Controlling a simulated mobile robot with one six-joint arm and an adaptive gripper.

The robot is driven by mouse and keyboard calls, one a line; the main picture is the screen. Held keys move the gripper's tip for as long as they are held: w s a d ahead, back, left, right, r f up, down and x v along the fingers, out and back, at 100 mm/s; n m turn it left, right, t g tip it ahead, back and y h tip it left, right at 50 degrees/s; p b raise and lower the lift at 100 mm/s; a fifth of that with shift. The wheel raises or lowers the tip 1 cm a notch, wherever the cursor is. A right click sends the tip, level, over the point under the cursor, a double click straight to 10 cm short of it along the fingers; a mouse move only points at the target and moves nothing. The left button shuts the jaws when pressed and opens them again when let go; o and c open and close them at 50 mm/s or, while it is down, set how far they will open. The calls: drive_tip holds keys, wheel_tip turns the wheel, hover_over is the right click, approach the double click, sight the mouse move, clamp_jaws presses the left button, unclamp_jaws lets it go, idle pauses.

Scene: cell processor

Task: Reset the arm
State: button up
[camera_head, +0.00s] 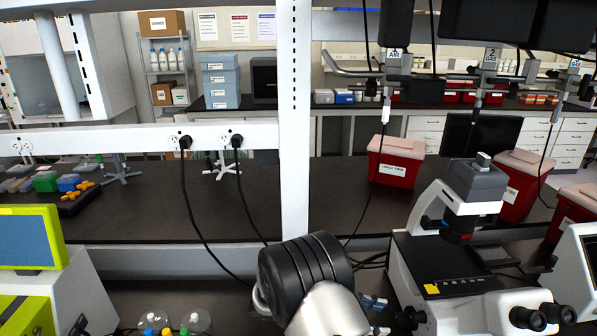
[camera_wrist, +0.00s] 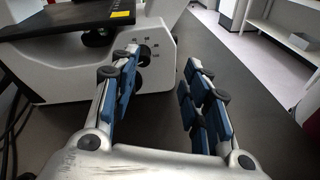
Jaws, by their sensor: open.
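My gripper (camera_wrist: 158,95) is open in the wrist view, with two blue-padded fingers spread apart and nothing between them. Beyond the fingertips is the white side of a microscope (camera_wrist: 160,45), with a dark knob on it. In the head view my arm rises at the bottom centre, its black and silver links in front of the bench. A small part of my gripper (camera_head: 374,303) shows just right of the arm, close to the left side of the microscope (camera_head: 450,270); most of the gripper is hidden there.
A green and white device (camera_head: 50,285) and several bottles (camera_head: 175,325) stand at the lower left. Red bins (camera_head: 395,163) stand behind the microscope. A white post (camera_head: 295,120) and black cables (camera_head: 195,215) are behind my arm.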

drive_tip(key=s+d+r+m+g+y+b, duration=0.1)
drive_tip(key=s+d+r+m+y, duration=0.1)
drive_tip(key=s+r+m+y, duration=0.85)
drive_tip(key=s+a+r+m+t+y, duration=0.1)
drive_tip(key=s+a+r+t+y, duration=0.1)
drive_tip(key=s, duration=0.4)
drive_tip(key=s+a+r+m+t+y+b, duration=0.1)
drive_tip(key=s+a+r+m+t+y, duration=0.1)
drive_tip(key=s, duration=0.5)
drive_tip(key=a+t+y, duration=0.1)
drive_tip(key=a+t, duration=0.1)
drive_tip(key=t, duration=0.1)
drive_tip(key=shift+s+r, duration=0.15)
drive_tip(key=shift+r, duration=0.05)
drive_tip(key=shift+m+y, duration=0.25)
